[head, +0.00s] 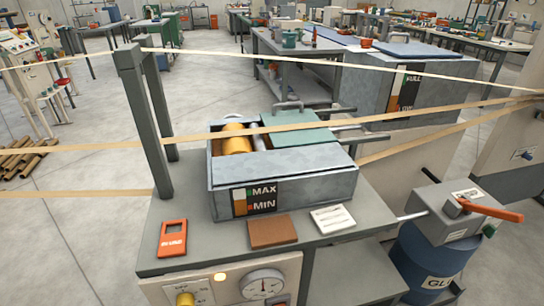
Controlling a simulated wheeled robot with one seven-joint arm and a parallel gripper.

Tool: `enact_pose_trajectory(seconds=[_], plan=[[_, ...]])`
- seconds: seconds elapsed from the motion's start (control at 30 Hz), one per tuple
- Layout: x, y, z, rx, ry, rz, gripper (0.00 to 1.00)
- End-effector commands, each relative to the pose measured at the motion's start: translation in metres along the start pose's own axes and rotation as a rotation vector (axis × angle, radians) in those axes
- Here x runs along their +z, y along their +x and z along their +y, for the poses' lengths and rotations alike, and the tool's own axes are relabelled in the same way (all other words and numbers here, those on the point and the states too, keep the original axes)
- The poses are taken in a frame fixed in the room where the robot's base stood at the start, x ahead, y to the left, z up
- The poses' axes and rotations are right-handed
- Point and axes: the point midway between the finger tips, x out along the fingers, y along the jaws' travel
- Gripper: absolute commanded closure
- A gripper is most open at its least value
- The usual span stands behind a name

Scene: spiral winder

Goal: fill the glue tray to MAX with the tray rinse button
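The glue tray (285,165) is a grey metal box on a grey bench. A yellow roller (236,138) shows through its open top, and a green lid (300,134) covers part of it. On its front is a level gauge (254,199) marked MAX and MIN, with a narrow strip that is orange-brown below and pale above; the exact level is too small to read. I cannot tell which control is the tray rinse button. My gripper is out of view.
A blue glue drum (428,260) with an orange-levered box (455,212) above stands at the right. An orange device (172,238), a brown block (272,233) and a paper (332,218) lie on the bench. Pale paper strips (340,120) cross overhead past a grey post (146,130).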

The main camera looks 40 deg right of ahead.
Motion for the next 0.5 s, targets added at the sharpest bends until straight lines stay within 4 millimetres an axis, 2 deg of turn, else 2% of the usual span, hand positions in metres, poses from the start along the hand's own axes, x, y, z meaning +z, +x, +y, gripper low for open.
enact_pose_trajectory(seconds=[0.03,0.37,0.5], plan=[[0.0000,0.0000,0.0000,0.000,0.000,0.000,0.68],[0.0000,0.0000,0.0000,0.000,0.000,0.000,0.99],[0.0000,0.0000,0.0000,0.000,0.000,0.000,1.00]])
